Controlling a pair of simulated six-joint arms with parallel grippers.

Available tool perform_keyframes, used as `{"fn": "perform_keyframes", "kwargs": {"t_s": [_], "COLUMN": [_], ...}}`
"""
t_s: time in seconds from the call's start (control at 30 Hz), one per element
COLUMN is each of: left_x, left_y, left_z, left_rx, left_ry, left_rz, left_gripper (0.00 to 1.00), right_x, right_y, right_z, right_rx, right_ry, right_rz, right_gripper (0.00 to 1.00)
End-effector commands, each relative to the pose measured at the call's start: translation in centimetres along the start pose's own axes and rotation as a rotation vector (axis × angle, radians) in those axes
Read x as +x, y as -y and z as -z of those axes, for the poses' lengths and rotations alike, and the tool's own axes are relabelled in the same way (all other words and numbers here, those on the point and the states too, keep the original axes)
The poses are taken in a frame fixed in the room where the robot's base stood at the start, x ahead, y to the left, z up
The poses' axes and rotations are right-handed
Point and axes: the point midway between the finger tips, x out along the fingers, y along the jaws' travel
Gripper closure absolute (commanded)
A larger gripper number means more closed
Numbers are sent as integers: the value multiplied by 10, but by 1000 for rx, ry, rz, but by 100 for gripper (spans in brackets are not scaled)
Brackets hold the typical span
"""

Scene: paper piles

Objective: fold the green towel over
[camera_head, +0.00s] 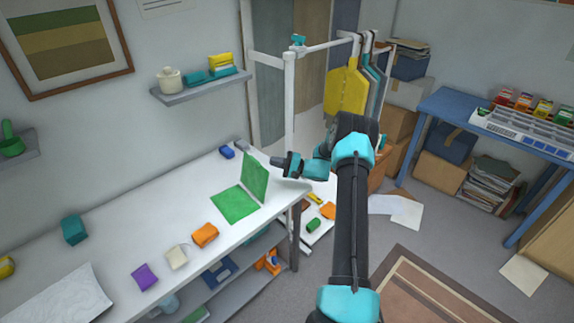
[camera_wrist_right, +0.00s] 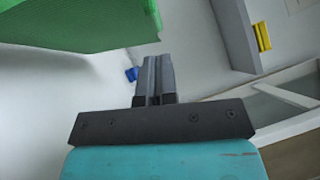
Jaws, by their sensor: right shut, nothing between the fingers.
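The green towel (camera_head: 236,204) lies on the white table near its right end. One half lies flat and the other half (camera_head: 255,178) stands up steeply along a crease, on the side toward my right gripper. My right gripper (camera_head: 276,162) is shut and empty, just beyond the upper edge of the raised half, apart from it as far as I can tell. In the right wrist view the fingers (camera_wrist_right: 154,80) are together, with the green towel (camera_wrist_right: 75,22) at the upper left. My left gripper is not in view.
The white table (camera_head: 110,235) also holds a blue block (camera_head: 227,152), a grey item (camera_head: 242,145), an orange block (camera_head: 205,235), a cream item (camera_head: 177,257), a purple block (camera_head: 145,276) and a teal block (camera_head: 74,230). A white rack post (camera_head: 289,105) stands behind my right gripper.

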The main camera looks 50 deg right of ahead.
Motion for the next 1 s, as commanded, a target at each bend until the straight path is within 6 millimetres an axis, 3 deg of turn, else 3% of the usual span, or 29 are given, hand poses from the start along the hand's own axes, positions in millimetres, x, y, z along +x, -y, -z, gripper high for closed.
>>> {"fn": "perform_keyframes", "kwargs": {"t_s": [0.3, 1.0], "left_x": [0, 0], "left_y": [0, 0], "left_z": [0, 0], "left_rx": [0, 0], "left_ry": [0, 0], "left_rz": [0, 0], "left_gripper": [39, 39], "right_x": [23, 31], "right_y": [0, 3], "right_z": [-26, -33], "right_rx": [2, -35], "right_ry": [0, -1], "right_rz": [-1, -36], "right_gripper": [100, 100]}}
